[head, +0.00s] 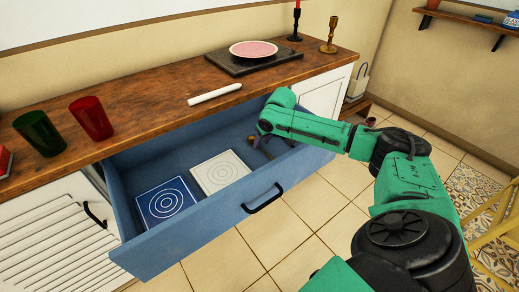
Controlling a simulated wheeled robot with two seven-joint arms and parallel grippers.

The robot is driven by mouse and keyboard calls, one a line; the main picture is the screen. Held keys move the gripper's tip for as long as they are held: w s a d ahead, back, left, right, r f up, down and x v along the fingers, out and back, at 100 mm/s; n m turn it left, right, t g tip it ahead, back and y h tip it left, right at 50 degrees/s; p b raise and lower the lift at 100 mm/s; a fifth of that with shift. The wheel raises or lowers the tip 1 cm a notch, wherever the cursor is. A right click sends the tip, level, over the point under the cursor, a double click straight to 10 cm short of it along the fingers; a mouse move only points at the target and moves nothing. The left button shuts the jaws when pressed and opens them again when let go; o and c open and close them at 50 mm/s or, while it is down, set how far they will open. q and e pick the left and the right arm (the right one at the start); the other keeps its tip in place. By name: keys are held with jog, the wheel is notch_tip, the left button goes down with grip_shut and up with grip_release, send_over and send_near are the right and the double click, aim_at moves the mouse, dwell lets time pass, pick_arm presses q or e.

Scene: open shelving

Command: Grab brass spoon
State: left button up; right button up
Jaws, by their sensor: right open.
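The blue drawer (222,215) is pulled open under the wooden counter. My right gripper (264,133) is at the end of the green arm and reaches down into the right part of the drawer. It is open, though its fingers are mostly hidden by the arm. A small brownish thing (255,144) shows right by the gripper. It may be the brass spoon or part of it, but it is too small and covered to be sure. I cannot tell whether the gripper touches it. My left gripper is not in view.
A blue tile (166,201) and a white tile (221,172) with ring patterns lie in the drawer. The counter (150,105) holds a green cup (39,132), a red cup (91,118), a white candle (214,94) and a pink plate (253,49) on a dark board.

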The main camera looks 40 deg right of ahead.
jog(key=shift+x, duration=0.75)
jog(key=shift+r, duration=0.1)
jog(key=shift+s+p, duration=0.1)
jog(key=shift+p, duration=0.3)
jog(key=shift+f, duration=0.2)
jog(key=shift+c, duration=0.3)
grip_shut()
